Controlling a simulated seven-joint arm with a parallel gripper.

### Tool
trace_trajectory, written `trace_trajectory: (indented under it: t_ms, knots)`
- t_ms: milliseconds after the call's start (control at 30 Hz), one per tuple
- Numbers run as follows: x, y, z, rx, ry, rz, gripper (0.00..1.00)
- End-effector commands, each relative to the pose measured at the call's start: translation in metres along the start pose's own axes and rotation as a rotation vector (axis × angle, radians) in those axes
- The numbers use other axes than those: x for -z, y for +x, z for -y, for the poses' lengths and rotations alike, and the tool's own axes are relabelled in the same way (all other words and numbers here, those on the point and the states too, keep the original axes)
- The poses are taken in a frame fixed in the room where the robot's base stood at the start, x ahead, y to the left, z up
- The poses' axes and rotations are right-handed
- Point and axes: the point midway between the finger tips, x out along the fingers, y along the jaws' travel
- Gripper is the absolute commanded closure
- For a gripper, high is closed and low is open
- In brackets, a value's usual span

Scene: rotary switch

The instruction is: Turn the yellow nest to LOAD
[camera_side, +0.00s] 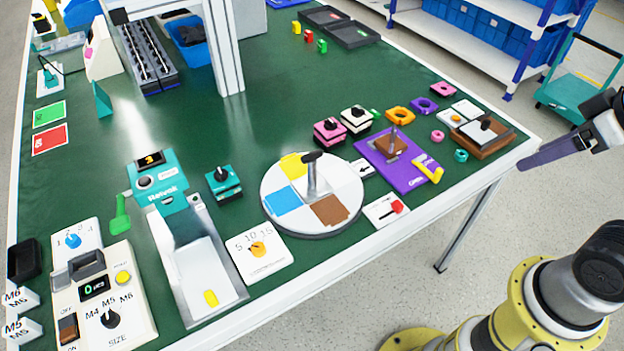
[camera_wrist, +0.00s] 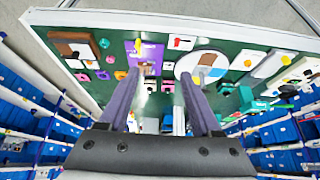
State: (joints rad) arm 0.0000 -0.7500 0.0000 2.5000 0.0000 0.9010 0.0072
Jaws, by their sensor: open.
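The white round turntable (camera_side: 350,204) lies flat near the table's front edge. It bears a yellow nest (camera_side: 293,165) at its back left, a blue nest (camera_side: 283,200) at its left and a brown nest (camera_side: 329,209) at its front. A grey post with a dark handle (camera_side: 313,172) stands on it, near the yellow nest. A white card with a black arrow (camera_side: 362,168) lies beside its right rim; I cannot read LOAD anywhere. My gripper (camera_wrist: 160,76) is open and empty, off the table's right end in the side view, apart from the turntable. The turntable (camera_wrist: 184,64) also shows in the wrist view.
A purple plate (camera_side: 403,178) with a brown block and yellow handle stands right of the turntable. A card with a red knob (camera_side: 390,208) lies by its front right rim, a dial card (camera_side: 262,262) at its front left. Green tabletop behind is mostly clear.

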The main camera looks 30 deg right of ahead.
Motion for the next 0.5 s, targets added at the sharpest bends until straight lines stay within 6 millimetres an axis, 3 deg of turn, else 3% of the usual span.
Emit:
trace_trajectory:
  t_ms: [67,133,167,333,500]
  knots:
    - [-0.004,-0.002,0.000,0.000,0.031,0.022,0.19]
    - [0.008,-0.015,0.000,0.000,0.062,0.006,0.06]
    - [0.014,-0.020,0.000,0.000,0.074,0.001,0.05]
    - [0.069,-0.046,0.005,0.009,0.132,0.022,0.05]
    - [0.134,-0.054,0.020,0.022,0.162,0.082,0.05]
